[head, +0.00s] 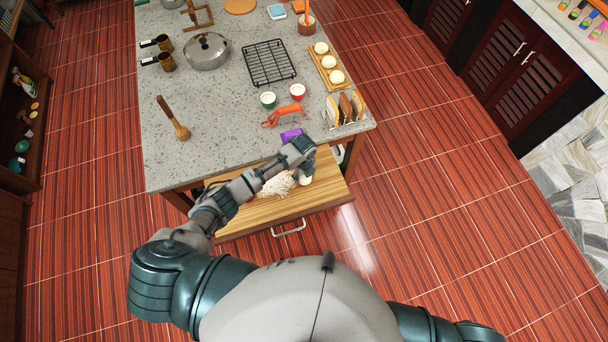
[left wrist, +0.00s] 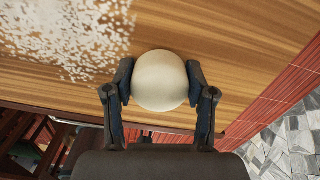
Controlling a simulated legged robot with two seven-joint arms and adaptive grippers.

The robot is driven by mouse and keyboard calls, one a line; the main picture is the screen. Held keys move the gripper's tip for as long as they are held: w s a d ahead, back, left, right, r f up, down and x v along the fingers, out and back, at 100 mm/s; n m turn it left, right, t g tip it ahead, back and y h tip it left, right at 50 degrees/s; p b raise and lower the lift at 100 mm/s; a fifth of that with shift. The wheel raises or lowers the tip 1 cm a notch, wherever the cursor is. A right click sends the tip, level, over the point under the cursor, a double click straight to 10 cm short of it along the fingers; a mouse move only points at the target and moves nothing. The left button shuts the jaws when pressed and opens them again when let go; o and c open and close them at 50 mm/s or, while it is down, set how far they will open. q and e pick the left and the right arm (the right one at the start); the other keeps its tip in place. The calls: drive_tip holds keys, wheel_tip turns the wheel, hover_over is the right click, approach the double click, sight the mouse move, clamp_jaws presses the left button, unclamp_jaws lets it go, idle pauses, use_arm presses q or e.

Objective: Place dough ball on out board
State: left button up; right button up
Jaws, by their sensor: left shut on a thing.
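A pale, round dough ball (left wrist: 160,82) sits between the two dark fingers of my left gripper (left wrist: 160,76), which is shut on it. In the head view the gripper (head: 304,176) is over the right part of the pull-out wooden board (head: 240,220), and a bit of the ball (head: 305,181) shows below the wrist. I cannot tell whether the ball touches the board. White flour (left wrist: 65,35) is scattered on the board beside the ball; it also shows in the head view (head: 279,185). My right gripper is out of view.
A black rack (head: 269,62), a lidded pot (head: 207,52), a bread holder (head: 346,108), a purple item (head: 291,135) and a wooden spoon (head: 181,130) are on the stone counter. The board's left part is bare.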

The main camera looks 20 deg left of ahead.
sight(303, 176)
use_arm(q)
drive_tip(key=shift+a, duration=0.15)
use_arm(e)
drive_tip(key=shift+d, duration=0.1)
use_arm(q)
drive_tip(key=o, duration=1.2)
drive_tip(key=shift+a, duration=0.15)
wheel_tip(303, 176, up, 12)
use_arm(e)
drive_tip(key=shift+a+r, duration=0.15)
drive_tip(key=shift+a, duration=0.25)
